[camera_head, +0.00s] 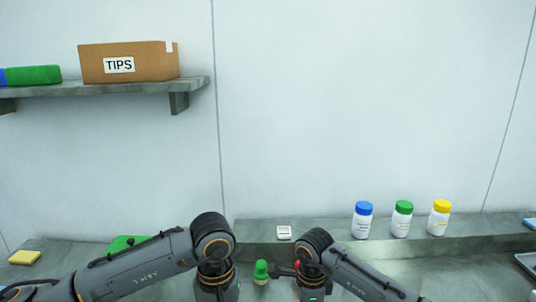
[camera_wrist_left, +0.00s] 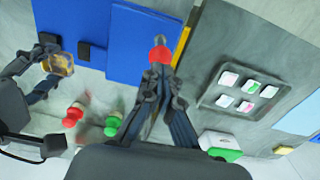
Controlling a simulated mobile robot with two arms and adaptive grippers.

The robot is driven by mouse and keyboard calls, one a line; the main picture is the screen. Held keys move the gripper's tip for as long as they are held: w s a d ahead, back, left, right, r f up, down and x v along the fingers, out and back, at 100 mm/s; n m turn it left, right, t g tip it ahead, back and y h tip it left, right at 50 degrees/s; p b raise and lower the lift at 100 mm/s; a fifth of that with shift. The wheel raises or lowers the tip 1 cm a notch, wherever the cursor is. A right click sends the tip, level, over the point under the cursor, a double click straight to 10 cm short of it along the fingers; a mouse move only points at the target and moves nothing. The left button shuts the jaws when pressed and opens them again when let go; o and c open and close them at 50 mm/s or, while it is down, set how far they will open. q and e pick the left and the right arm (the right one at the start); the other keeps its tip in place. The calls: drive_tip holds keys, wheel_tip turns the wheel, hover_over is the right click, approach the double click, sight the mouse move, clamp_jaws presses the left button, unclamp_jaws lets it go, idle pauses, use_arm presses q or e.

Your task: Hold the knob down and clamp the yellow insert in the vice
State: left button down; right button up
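In the left wrist view a round red knob (camera_wrist_left: 160,54) sits at the tips of my left gripper (camera_wrist_left: 163,75). The fingers run close together and look shut, with the tips at the knob's near edge; whether they press on it I cannot tell. At the left of that view my right gripper (camera_wrist_left: 42,76) is around or beside a small amber-yellow piece (camera_wrist_left: 59,64); its grip is too blurred to tell. A blue panel (camera_wrist_left: 125,45) lies under the knob, with a yellow strip (camera_wrist_left: 183,46) along its edge. I cannot make out the vice for certain.
Red-topped (camera_wrist_left: 74,115) and green (camera_wrist_left: 113,123) small pieces stand near my left gripper. A grey tray (camera_wrist_left: 206,98) holds several coloured items. In the head view, bottles with blue (camera_head: 363,219), green (camera_head: 402,218) and yellow (camera_head: 440,217) caps stand on a ledge.

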use_arm(q)
drive_tip(key=shift+f, duration=1.1)
drive_tip(key=shift+f, duration=0.1)
drive_tip(key=shift+s+f, duration=0.1)
drive_tip(key=shift+f, duration=2.9)
use_arm(e)
drive_tip(key=shift+f, duration=2.4)
drive_tip(key=shift+f, duration=0.15)
drive_tip(key=shift+f, duration=0.8)
drive_tip(key=o, duration=1.2)
